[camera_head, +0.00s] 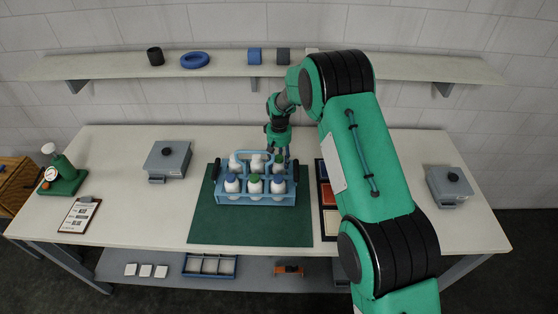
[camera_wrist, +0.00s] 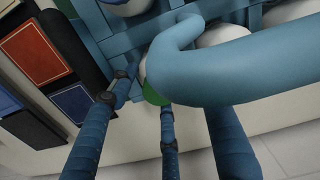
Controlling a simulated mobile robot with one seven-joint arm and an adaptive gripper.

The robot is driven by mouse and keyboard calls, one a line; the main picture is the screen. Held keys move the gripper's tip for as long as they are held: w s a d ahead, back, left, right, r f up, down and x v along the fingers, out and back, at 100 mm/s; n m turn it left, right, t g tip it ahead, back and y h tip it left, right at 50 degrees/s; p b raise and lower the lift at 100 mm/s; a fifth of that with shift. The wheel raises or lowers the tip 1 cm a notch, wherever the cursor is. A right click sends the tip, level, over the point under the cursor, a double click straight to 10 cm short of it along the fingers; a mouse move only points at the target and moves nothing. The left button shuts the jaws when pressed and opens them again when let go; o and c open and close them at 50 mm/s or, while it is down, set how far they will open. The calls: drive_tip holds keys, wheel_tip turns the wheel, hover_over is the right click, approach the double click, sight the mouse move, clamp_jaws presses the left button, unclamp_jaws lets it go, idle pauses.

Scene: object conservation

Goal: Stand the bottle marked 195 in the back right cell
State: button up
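The blue carrier (camera_head: 228,199) stands on a green mat, with white bottles in its cells. The numbers are too small to read. My gripper (camera_head: 279,153) is low over the carrier's back right corner. In the wrist view its fingers (camera_wrist: 160,98) are spread around a green-capped bottle (camera_wrist: 153,95) at that corner. The thick blue handle (camera_wrist: 230,72) hides much of this bottle and the right finger's tip. I cannot tell whether the fingers grip it.
A dark-framed tray of coloured panels (camera_head: 330,223) lies right of the mat (camera_head: 250,232). Grey boxes stand left (camera_head: 167,159) and right (camera_head: 449,185) on the table. A green gauge stand (camera_head: 63,175) is at far left. The mat's front is clear.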

drive_tip(key=o, duration=0.4)
drive_tip(key=shift+o, duration=0.2)
drive_tip(key=shift+r, duration=0.1)
wheel_tip(320, 180, up, 12)
drive_tip(key=shift+b, duration=0.45)
idle(0.7)
